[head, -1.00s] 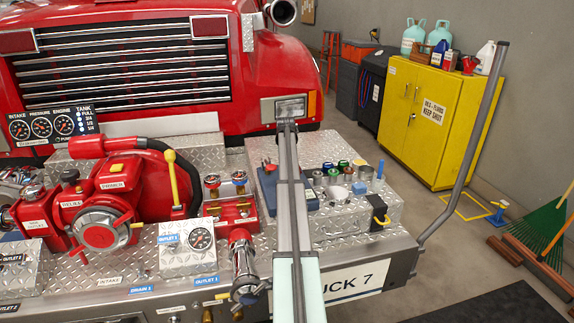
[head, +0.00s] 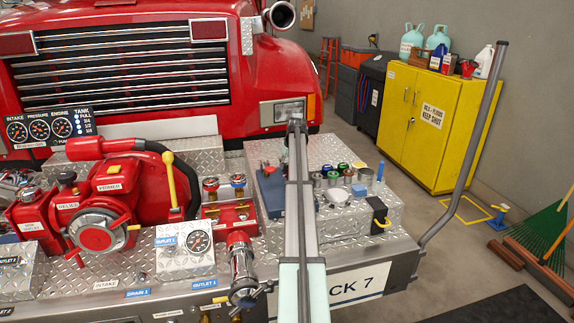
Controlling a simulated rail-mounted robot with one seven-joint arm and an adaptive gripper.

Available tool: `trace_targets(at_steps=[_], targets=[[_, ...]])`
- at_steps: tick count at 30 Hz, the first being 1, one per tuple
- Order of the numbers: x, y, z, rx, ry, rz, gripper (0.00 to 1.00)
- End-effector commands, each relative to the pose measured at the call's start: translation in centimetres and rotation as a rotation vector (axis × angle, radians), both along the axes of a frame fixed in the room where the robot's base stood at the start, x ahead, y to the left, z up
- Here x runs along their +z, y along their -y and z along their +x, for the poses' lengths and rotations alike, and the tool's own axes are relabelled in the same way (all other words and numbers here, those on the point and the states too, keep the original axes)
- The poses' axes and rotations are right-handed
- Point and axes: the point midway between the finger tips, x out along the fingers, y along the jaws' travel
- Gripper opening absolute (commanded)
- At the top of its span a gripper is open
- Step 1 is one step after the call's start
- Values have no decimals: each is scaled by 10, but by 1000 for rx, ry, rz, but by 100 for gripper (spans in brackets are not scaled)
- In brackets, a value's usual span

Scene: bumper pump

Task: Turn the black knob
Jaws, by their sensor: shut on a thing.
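A black knob (head: 67,178) stands on top of the red pump (head: 120,195), at the left of the head view, just above the RELIEF label. A black handle (head: 262,290) also shows beside the chrome outlet (head: 242,270) at the front edge. I cannot make out my gripper in this view. Nothing is seen touching the black knob on the pump.
A gauge plate (head: 184,250) and a red valve block (head: 230,214) stand right of the pump. A long grey bar, perhaps part of me, crosses the deck's middle. A yellow cabinet (head: 435,125) stands behind.

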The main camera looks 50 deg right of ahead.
Motion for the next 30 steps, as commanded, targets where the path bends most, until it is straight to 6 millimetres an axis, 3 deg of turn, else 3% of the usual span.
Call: trace_targets(at_steps=[9, 10, 11, 12, 23, 30], targets=[[-1, -1, 0, 0, -2, 2, 3], [-1, -1, 0, 0, -2, 2, 49], [-1, -1, 0, 0, -2, 2, 59], [-1, -1, 0, 0, -2, 2, 63], [2, -1, -1, -1, -1, 1, 63], [29, -6, -11, -1, 1, -1, 63]])
